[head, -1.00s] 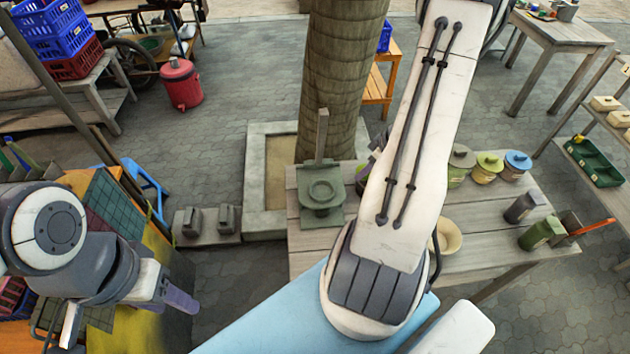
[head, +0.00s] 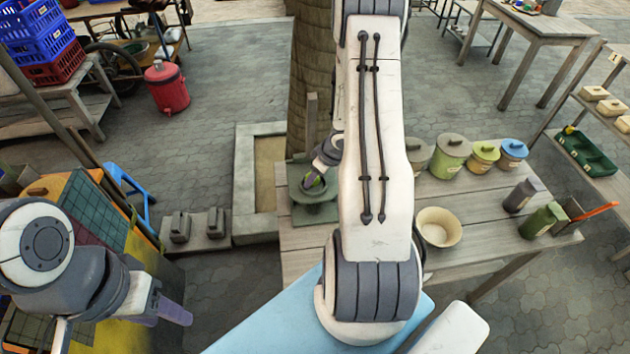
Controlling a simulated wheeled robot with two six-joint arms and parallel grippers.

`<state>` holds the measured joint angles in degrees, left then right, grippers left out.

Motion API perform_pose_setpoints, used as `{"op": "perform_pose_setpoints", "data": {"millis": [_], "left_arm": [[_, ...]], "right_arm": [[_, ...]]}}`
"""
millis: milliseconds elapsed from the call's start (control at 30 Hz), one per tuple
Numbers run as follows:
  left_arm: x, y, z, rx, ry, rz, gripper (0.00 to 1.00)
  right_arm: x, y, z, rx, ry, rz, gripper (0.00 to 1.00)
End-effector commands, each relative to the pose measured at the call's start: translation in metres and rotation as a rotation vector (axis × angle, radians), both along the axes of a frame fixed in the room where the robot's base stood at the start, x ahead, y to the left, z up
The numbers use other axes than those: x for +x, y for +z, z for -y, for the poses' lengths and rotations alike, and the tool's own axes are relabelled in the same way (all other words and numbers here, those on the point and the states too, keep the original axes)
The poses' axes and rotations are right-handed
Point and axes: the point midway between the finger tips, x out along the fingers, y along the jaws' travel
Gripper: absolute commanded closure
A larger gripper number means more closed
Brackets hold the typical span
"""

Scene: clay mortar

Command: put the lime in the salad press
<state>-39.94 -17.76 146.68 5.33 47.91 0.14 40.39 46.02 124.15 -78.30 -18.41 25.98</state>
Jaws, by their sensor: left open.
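The salad press (head: 313,212) is a dull green stand with a round cup and an upright wooden post, on the left end of the plank table. My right arm hangs down the middle of the view and bends back to the press. My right gripper (head: 316,178) is at the cup, partly hidden behind the arm. A small bright green lime (head: 312,183) shows at its fingertips, at or in the cup; whether the fingers still grip it cannot be told. My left gripper (head: 118,324) is open at lower left, away from the press.
The plank table (head: 468,205) also bears a cream bowl (head: 438,228), lidded pots (head: 450,157) along its back, and dark and green containers (head: 543,220) at right. A tree trunk rises behind the press.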

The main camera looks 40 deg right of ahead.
Motion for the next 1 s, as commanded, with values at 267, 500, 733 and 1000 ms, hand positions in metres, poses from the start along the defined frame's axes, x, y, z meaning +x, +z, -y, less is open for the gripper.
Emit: {"op": "perform_pose_setpoints", "data": {"millis": [267,500,733,1000], "left_arm": [[0.0,-0.002,0.0,0.0,0.0,0.0,0.5],[0.0,-0.004,0.0,0.0,-0.001,0.0,0.5],[0.0,-0.004,0.0,0.0,-0.001,0.0,0.5],[0.0,0.007,0.0,0.0,0.0,0.0,0.5]], "right_arm": [[0.0,-0.004,0.0,-0.001,0.0,0.001,1.0],[0.0,-0.007,0.0,-0.001,0.0,0.001,0.35],[0.0,-0.007,0.0,0.0,0.0,0.001,0.35],[-0.005,0.014,0.002,-0.002,-0.001,0.003,0.35]]}}
